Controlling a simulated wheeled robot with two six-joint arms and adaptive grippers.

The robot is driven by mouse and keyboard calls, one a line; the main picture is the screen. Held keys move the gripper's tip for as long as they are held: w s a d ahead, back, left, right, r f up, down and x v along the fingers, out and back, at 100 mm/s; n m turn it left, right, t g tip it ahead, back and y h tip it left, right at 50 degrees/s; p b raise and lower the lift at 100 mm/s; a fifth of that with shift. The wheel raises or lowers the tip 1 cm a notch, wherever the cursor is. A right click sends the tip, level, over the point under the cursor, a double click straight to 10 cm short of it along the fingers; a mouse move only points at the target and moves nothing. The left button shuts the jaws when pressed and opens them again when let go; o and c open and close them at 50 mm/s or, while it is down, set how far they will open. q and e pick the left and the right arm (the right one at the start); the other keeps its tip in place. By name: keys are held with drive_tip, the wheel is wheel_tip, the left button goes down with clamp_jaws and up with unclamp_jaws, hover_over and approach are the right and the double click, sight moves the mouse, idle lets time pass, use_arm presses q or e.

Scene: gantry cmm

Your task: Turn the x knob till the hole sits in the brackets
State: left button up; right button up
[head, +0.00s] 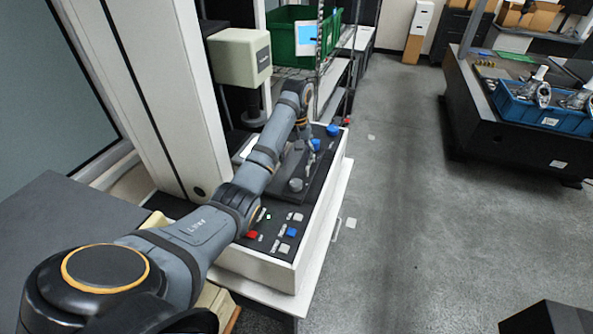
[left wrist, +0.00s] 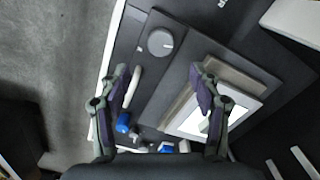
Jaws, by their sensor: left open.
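The control panel (head: 322,170) carries several round knobs; which one is the x knob I cannot tell. A blue knob (head: 333,130) is at its far end, another blue knob (head: 315,144) is nearer, and a grey knob (head: 296,184) is nearer still. My left gripper (head: 309,150) hangs over the panel among the knobs, partly hidden by its arm. In the left wrist view its fingers (left wrist: 163,85) are wide apart with nothing held. A grey knob (left wrist: 160,42) with a light mark lies beyond the fingertips. A blue knob (left wrist: 123,120) is beside the left finger. I cannot make out the hole or brackets.
Red, blue and white buttons (head: 291,231) are at the panel's near end. A pale screen (left wrist: 190,119) lies by the right finger. A white column (head: 150,90) stands left of the panel. A green bin (head: 290,35) is behind.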

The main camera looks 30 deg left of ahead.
sight(296, 182)
use_arm(q)
drive_tip(key=f+b, duration=0.1)
drive_tip(key=b, duration=0.1)
drive_tip(key=f+b, duration=0.2)
drive_tip(key=shift+s+d, duration=0.15)
drive_tip(key=shift+s, duration=0.15)
drive_tip(key=f+b, duration=0.1)
drive_tip(key=f, duration=0.1)
drive_tip(key=f+b, duration=0.1)
drive_tip(key=shift+w+a+f+b, duration=0.2)
drive_tip(key=shift+w+f+b, duration=0.05)
drive_tip(key=shift+f+b, duration=0.1)
wheel_tip(296, 182, down, 2)
drive_tip(key=shift+d, duration=0.1)
drive_tip(key=shift+s+f+p, duration=0.15)
drive_tip(key=shift+f+p, duration=0.15)
drive_tip(key=shift+f, duration=0.1)
use_arm(e)
wheel_tip(296, 182, down, 6)
drive_tip(key=shift+s, duration=0.35)
use_arm(q)
drive_tip(key=shift+c, duration=0.2)
use_arm(e)
drive_tip(key=shift+f, duration=0.1)
